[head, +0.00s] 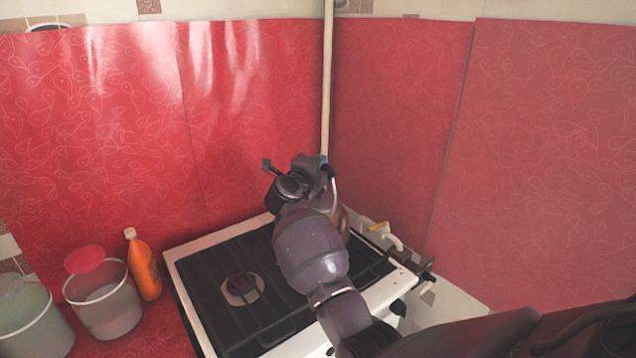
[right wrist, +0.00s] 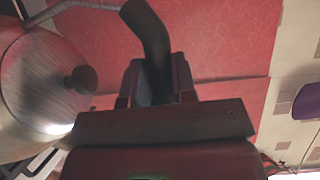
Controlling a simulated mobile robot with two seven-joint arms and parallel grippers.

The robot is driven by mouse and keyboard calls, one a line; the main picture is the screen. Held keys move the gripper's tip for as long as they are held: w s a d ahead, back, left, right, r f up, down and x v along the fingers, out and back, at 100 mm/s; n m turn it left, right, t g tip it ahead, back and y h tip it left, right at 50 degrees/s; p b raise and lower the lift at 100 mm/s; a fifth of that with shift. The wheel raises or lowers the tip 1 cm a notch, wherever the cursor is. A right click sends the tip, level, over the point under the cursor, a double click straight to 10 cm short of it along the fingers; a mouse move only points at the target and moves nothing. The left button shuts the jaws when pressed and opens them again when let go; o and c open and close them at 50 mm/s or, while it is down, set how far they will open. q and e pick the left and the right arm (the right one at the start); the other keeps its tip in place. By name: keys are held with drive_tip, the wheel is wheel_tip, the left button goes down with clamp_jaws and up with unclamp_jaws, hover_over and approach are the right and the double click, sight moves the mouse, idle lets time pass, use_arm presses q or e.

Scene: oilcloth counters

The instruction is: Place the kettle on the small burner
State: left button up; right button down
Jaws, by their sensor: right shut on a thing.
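The kettle (right wrist: 38,85) shows at the left of the right wrist view, as a round metal lid with a dark knob. Its dark handle (right wrist: 148,35) lies between the fingers of my right gripper (right wrist: 158,88), which is shut on it. In the head view my right arm hides most of the kettle; only a small brownish metal part (head: 343,220) shows beside it, over the stove's far right part. The white stove (head: 178,262) has a dark grate. One burner (head: 241,289) shows at its front left; my arm covers others. Whether the kettle touches the grate cannot be told. My left gripper is out of view.
An orange bottle (head: 143,267) and a bucket (head: 103,305) with a red thing (head: 84,260) at its rim stand left of the stove. Another bucket (head: 32,325) is farther left. Red walls close the corner behind; a pipe (head: 327,80) runs down it. A yellow-handled tap (head: 385,235) is at right.

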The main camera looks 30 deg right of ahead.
drive_tip(key=shift+f, duration=2.15)
drive_tip(key=c, duration=0.9)
unclamp_jaws()
drive_tip(key=shift+f, duration=0.1)
